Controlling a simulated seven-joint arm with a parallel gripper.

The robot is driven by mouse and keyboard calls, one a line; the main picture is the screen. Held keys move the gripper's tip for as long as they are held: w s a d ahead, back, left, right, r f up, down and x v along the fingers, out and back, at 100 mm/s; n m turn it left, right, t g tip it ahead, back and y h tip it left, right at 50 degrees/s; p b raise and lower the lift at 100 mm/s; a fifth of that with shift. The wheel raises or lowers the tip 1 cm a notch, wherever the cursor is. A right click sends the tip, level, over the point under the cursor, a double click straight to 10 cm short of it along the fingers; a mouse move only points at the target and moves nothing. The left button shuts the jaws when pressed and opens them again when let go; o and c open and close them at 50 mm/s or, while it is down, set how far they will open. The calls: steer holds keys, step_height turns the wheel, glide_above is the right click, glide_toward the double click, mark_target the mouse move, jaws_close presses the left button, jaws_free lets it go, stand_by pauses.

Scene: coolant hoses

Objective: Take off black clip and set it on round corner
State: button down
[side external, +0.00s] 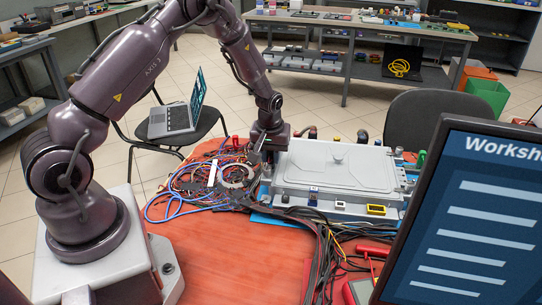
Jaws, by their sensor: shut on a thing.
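My gripper (264,155) points down at the far left corner of a flat grey housing (335,165) with a raised lid. It is shut on a small dark thing, mostly hidden by the fingers. I cannot tell for sure that this is the black clip. The lid has rounded corners; I cannot tell which one the task calls the round corner. Small blue, white and yellow connectors (376,210) sit along the housing's near side.
A tangle of blue, red and black wires (205,182) lies left of the housing. Black cables (318,235) run off the near edge. A monitor (475,215) blocks the right front. The red tabletop (225,260) is clear at front left.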

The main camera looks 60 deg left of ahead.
steer(key=shift+r, duration=0.15)
steer(key=shift+r, duration=0.2)
step_height(320, 180, up, 2)
steer(key=shift+r, duration=0.15)
steer(key=s+d+r, duration=0.5)
steer(key=s+r, duration=0.8)
